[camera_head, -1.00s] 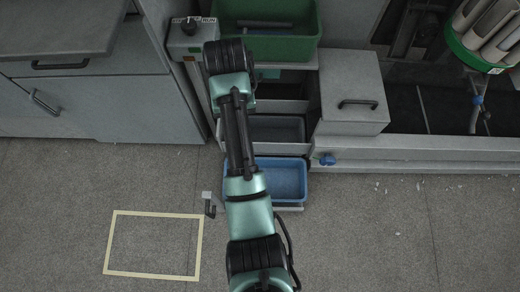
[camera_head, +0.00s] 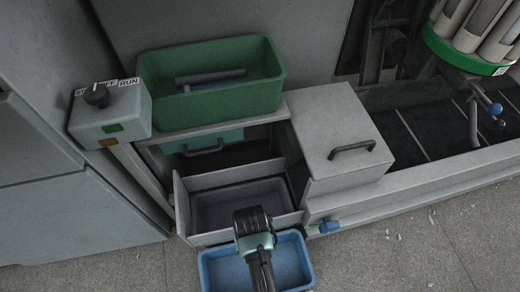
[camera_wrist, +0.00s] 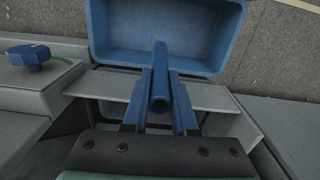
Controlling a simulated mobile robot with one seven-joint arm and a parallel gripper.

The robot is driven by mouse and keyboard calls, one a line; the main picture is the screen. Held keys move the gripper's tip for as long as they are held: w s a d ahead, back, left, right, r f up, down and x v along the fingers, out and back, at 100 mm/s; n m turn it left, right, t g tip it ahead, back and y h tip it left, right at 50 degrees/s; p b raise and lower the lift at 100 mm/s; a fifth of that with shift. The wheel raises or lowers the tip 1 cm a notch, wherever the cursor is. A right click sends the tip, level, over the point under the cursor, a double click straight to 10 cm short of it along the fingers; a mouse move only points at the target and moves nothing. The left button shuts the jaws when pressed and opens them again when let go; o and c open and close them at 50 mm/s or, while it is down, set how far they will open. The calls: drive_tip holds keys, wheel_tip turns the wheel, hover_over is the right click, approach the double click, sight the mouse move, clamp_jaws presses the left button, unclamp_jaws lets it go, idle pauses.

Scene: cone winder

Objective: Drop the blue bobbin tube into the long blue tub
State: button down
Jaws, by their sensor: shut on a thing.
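My gripper (camera_wrist: 161,80) is shut on the blue bobbin tube (camera_wrist: 160,62), which lies between its two blue fingers with an open end facing the wrist camera. The tube's far end overlaps the inside of the long blue tub (camera_wrist: 230,40) in the wrist view; its height above the tub is unclear. The tub looks empty where visible. In the head view the blue tub (camera_head: 206,275) is at the bottom centre, partly covered by my arm.
Behind the blue tub is an open grey compartment with a grey tray (camera_head: 225,207). A green bin (camera_head: 215,112) holding tubes stands on the shelf above. A grey box with a handle (camera_head: 335,125) and a blue knob (camera_head: 328,226) are to the right. A switch box (camera_head: 110,115) is at left.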

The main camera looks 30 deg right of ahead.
drive_tip(key=s+f+b, duration=0.3)
drive_tip(key=f+b, duration=0.6)
drive_tip(key=f, duration=0.3)
drive_tip(key=shift+d+m, duration=0.25)
drive_tip(key=shift+m, duration=0.05)
drive_tip(key=c, duration=0.6)
unclamp_jaws()
wheel_tip(320, 180, up, 13)
drive_tip(key=p, duration=0.8)
drive_tip(key=shift+s, duration=0.1)
